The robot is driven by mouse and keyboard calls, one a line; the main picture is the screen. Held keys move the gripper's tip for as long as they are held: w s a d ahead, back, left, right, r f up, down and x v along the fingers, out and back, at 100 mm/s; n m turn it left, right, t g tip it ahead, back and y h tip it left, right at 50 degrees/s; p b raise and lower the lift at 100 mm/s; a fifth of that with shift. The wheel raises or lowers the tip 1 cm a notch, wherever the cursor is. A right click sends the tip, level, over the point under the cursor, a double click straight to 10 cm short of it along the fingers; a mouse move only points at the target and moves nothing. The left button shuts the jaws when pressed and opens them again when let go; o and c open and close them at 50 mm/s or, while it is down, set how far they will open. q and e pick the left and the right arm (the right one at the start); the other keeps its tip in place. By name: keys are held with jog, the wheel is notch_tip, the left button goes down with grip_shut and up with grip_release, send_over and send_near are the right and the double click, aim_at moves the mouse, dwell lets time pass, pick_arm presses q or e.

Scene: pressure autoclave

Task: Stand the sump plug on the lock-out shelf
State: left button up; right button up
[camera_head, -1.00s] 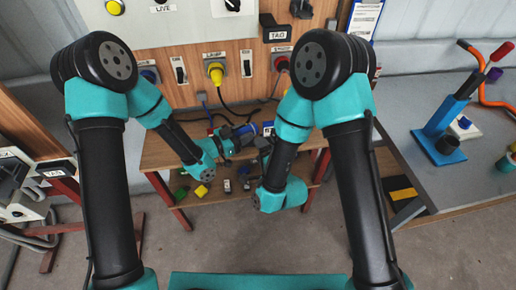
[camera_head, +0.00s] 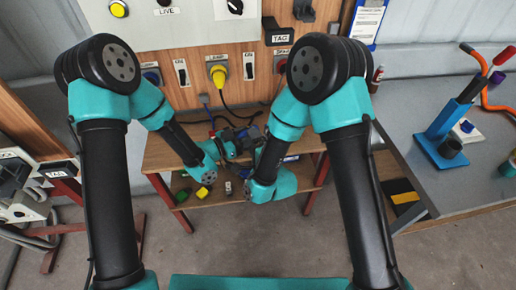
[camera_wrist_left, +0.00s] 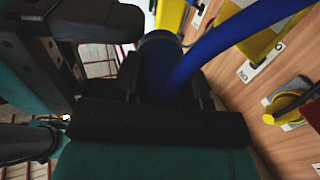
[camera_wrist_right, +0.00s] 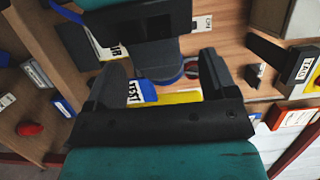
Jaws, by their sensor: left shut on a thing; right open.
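My left gripper (camera_head: 236,143) is over the wooden bench. In the left wrist view it is shut on a dark blue plug (camera_wrist_left: 158,62) with a thick blue cable (camera_wrist_left: 225,38), which I take as the sump plug. My right gripper (camera_wrist_right: 162,72) is open, close beside the left one. In the right wrist view, a grey round part with a blue and red edge (camera_wrist_right: 190,68) shows between its fingers, below the left gripper. Whether they touch it, I cannot tell. The wooden bench (camera_head: 165,152) has a lower shelf (camera_head: 215,197); I cannot tell which surface is the lock-out shelf.
A wooden panel behind the bench carries a yellow plug (camera_head: 218,75) and a black TAG holder (camera_head: 279,36). Small coloured items, including a yellow one (camera_head: 203,192), lie on the lower shelf. A grey table (camera_head: 405,115) with a blue stand (camera_head: 440,135) is at right.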

jog(key=shift+x, duration=1.55)
jog(key=c, duration=1)
pick_arm(q)
jog(key=o, duration=1.3)
pick_arm(e)
jog(key=shift+c, duration=0.3)
pick_arm(q)
jog(key=shift+s+a, duration=0.1)
jog(key=v, duration=1.1)
jog(key=shift+s+a, duration=0.15)
jog(key=shift+a, duration=0.2)
jog(key=shift+f, duration=0.1)
